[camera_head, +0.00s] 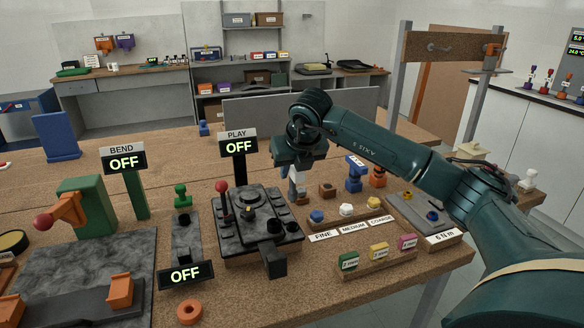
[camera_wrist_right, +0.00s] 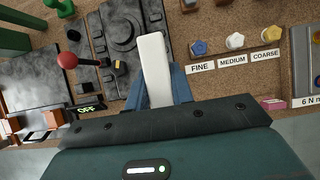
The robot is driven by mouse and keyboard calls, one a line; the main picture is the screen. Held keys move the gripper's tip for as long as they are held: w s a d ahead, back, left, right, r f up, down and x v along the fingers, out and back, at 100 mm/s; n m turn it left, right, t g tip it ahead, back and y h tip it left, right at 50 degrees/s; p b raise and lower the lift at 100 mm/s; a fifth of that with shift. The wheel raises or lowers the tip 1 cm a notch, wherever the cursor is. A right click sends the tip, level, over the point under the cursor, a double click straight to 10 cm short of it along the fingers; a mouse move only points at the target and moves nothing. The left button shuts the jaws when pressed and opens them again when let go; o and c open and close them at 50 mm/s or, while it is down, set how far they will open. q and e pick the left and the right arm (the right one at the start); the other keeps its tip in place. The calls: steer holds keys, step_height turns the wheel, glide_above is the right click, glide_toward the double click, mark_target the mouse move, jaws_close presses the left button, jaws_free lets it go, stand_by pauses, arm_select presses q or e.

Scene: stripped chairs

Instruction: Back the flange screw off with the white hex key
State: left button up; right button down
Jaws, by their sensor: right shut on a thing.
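My right gripper (camera_head: 299,168) is shut on a white bar-like piece, which I take to be the white hex key (camera_wrist_right: 155,65). It points away from the fingers, and its far end is above the bench. In the head view the gripper hangs just behind and right of the black fixture (camera_head: 285,232). A small yellow part (camera_wrist_right: 117,65) shows on this fixture in the wrist view; I cannot tell whether it is the flange screw. Blue (camera_head: 355,174) and orange (camera_head: 377,177) tools stand upright to the right of the gripper. My left gripper is not in view.
The PLAY sign (camera_head: 239,147) reads OFF and stands behind the fixture. A red-knobbed lever (camera_head: 221,188) rises at the fixture's left. Green, yellow and pink blocks (camera_head: 379,249) sit in front.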

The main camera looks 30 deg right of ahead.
mark_target(294, 186)
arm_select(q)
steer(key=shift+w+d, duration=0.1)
arm_select(e)
steer(key=shift+d, duration=0.1)
steer(key=shift+f+b, duration=0.8)
step_height(294, 186, down, 3)
steer(key=b, duration=0.2)
steer(key=shift+f+b, duration=0.1)
steer(key=shift+b, duration=0.2)
steer(key=shift+f+b, duration=0.4)
steer(key=shift+f, duration=0.05)
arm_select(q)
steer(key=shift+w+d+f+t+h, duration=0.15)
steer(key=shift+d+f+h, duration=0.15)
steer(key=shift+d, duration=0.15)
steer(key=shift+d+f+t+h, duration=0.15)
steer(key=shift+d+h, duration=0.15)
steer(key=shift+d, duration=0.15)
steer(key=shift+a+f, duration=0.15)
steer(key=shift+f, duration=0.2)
